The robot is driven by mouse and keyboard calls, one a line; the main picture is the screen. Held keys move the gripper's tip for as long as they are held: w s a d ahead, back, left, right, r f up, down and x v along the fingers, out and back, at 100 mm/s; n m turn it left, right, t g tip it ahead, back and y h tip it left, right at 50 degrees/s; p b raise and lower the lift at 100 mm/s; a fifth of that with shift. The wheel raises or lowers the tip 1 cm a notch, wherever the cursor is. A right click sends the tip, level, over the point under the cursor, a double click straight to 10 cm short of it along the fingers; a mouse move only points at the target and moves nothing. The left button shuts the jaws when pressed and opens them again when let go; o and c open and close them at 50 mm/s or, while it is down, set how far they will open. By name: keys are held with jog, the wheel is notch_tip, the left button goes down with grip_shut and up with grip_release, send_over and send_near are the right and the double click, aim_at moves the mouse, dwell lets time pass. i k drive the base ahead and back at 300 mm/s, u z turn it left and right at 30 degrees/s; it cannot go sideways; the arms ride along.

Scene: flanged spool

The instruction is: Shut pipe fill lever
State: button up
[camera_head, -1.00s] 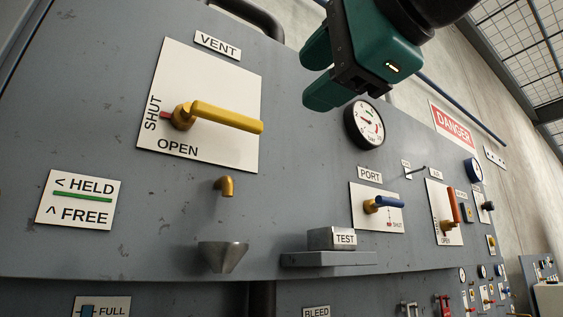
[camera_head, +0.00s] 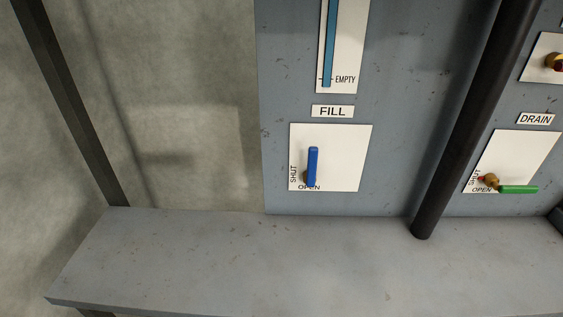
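The blue fill lever (camera_head: 313,162) is on a white plate (camera_head: 345,155) on the grey panel, under the FILL label (camera_head: 332,111). Its handle points up from a brass pivot at the lower left of the plate. SHUT is written at the plate's left edge and OPEN below the pivot. I cannot make out a pointer on this lever. My gripper is not in view now.
A grey ledge (camera_head: 300,265) runs below the panel. A dark vertical pipe (camera_head: 470,120) stands right of the fill plate. Beyond it is a green DRAIN lever (camera_head: 518,189), its handle pointing right. A blue level gauge (camera_head: 330,45) marked EMPTY is above. Bare wall is at left.

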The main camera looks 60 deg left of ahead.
aim_at(308, 175)
jog(key=u, duration=1.75)
